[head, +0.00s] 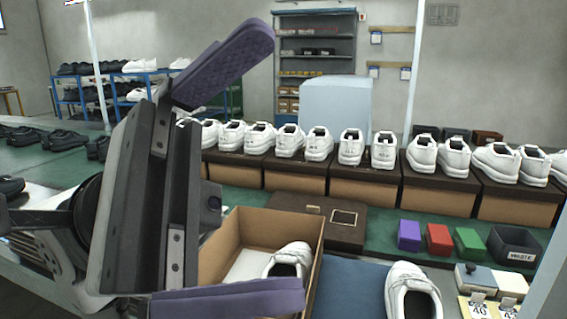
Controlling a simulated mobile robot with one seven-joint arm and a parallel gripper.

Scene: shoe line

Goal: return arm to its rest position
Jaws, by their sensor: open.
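My gripper (250,180) fills the left part of the head view, close to the camera. Its two purple-padded fingers are spread wide apart, one at the top and one at the bottom, with nothing held between them. The lower finger overlaps the front of an open cardboard box (262,228) in the picture. A white shoe (293,257) lies in that box beside pale paper.
A row of white shoe pairs stands on brown-lidded boxes (365,185) along the back. A brown lid (320,226), purple (409,235), red (439,239) and green (469,243) blocks and a waste bin (514,246) sit on the green surface. A pale post (414,75) rises behind.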

